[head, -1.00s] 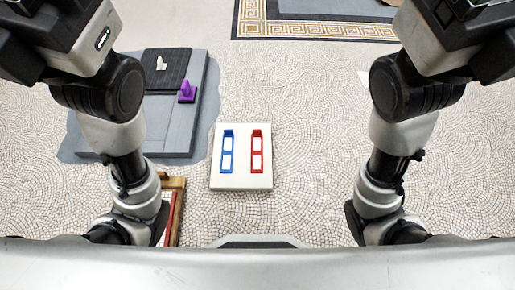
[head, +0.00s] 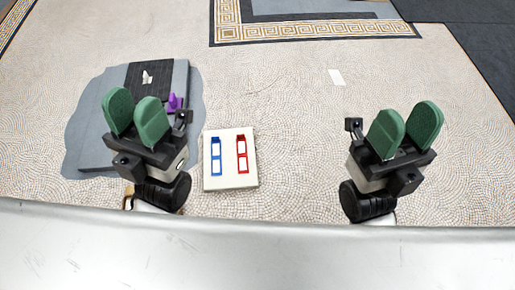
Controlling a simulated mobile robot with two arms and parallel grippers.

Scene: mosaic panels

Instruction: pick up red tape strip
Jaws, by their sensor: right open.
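A red strip (head: 242,155), shaped like a narrow frame with white openings, lies on a pale square board (head: 229,181) in the head view. A similar blue strip (head: 216,157) lies to its left on the same board. My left gripper (head: 135,103) is left of the board, with its green finger pads apart and nothing seen between them. My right gripper (head: 405,117) is well to the right of the board, open and empty. Neither gripper touches the red strip, which is in full view.
A grey slab (head: 182,78) with a black panel (head: 135,78) and a purple piece (head: 174,103) lies behind my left gripper. The pebbled floor between the board and my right gripper is clear.

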